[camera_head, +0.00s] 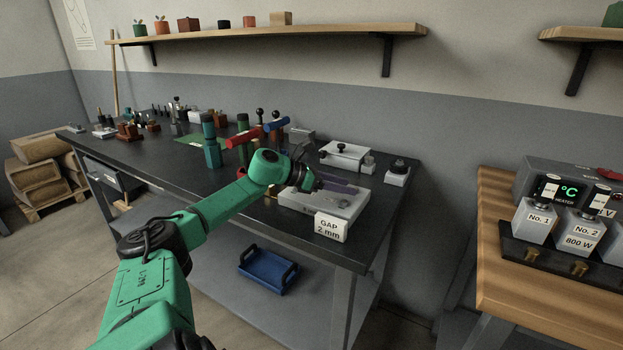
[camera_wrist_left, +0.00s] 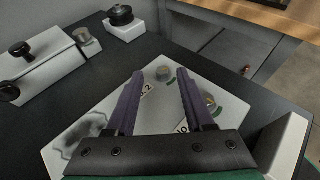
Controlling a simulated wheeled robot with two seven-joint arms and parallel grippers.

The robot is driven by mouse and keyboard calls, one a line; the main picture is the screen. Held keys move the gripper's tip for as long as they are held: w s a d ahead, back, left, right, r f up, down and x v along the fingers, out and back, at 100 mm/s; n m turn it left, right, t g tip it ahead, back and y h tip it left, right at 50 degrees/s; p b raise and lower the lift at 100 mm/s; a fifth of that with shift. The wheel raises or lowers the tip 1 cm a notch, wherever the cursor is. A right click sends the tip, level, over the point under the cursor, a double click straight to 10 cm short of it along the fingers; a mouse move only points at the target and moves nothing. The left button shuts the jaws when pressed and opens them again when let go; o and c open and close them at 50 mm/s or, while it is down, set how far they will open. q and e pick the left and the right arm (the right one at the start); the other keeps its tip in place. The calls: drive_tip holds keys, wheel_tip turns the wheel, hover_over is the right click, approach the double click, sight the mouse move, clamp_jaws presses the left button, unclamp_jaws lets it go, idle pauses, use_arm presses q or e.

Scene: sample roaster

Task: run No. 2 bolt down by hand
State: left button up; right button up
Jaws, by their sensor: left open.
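A pale fixture plate (camera_head: 345,208) lies on the dark bench, with a "GAP 2 mm" sign (camera_head: 331,228) at its front. In the left wrist view, a round metal bolt head (camera_wrist_left: 163,73) sits on the plate beside a green arc and a partly hidden label (camera_wrist_left: 147,89) ending in 2. A second bolt head (camera_wrist_left: 208,99) lies just right of the right finger, near another part-hidden label. My left gripper (camera_wrist_left: 160,72) is open, its two purple fingers either side of the first bolt head in this view; contact cannot be told. In the head view, my left gripper (camera_head: 308,184) is over the plate.
A white box (camera_head: 343,152) and a block with a black knob (camera_head: 398,172) stand behind the plate. A wooden table (camera_head: 550,270) with a heater unit is at right.

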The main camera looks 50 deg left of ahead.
use_arm(q)
drive_tip(key=shift+s+a+b, duration=0.25)
drive_tip(key=shift+s+b, duration=0.25)
drive_tip(key=shift+s, duration=0.05)
drive_tip(key=shift+s+r+b, duration=0.15)
drive_tip(key=shift+s+b, duration=0.05)
drive_tip(key=shift+b, duration=0.1)
drive_tip(key=v, duration=1.2)
drive_tip(key=shift+w+r, duration=0.2)
drive_tip(key=shift+r, duration=0.15)
